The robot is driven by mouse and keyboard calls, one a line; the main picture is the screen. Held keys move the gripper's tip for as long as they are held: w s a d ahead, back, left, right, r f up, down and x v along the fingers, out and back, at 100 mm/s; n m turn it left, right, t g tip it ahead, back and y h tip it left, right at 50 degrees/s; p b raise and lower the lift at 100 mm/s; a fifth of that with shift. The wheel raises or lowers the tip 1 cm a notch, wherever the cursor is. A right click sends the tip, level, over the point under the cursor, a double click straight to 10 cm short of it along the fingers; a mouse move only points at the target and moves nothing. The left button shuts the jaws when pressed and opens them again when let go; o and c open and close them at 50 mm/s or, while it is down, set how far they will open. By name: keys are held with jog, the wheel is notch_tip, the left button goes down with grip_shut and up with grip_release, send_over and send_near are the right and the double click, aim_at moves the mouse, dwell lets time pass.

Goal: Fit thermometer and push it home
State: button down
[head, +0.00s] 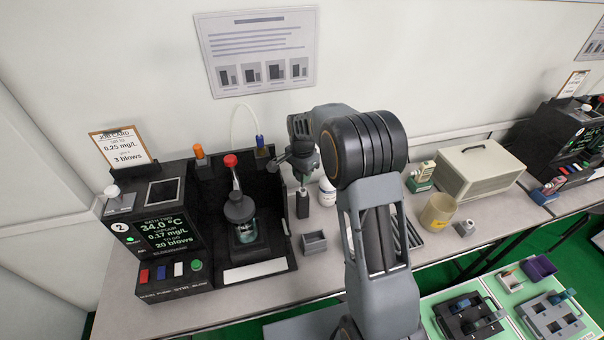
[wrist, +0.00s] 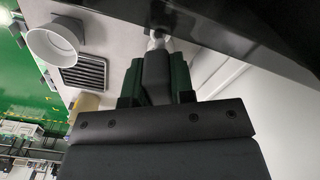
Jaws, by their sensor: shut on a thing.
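A glass jar (head: 245,233) with a dark lid stands in the black station. A thin stick with a red knob (head: 231,160) leans up from the lid; I cannot tell if it is the thermometer. My gripper (head: 302,180) points down just right of the station. In the wrist view my gripper (wrist: 157,52) is shut on a small pale piece (wrist: 157,40), of which only the tip shows between the fingers. I cannot tell what the piece is. A small dark block (head: 302,205) shows right below the gripper; whether they touch is unclear.
The station's control box (head: 165,240) is at left, its screen reading 34.0 °C. A grey open box (head: 314,242) stands in front of my gripper. A white bottle (head: 327,190) stands close on its right. A yellowish cup (head: 438,211) and beige case (head: 478,171) are farther right.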

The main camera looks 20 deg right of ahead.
jog(key=shift+f+b, duration=1.2)
jog(key=shift+f, duration=0.5)
dwell(0.3)
jog(key=c, duration=0.9)
grip_release()
notch_tip(320, 180, up, 14)
jog(key=shift+f+b, duration=0.1)
jog(key=shift+b, duration=0.2)
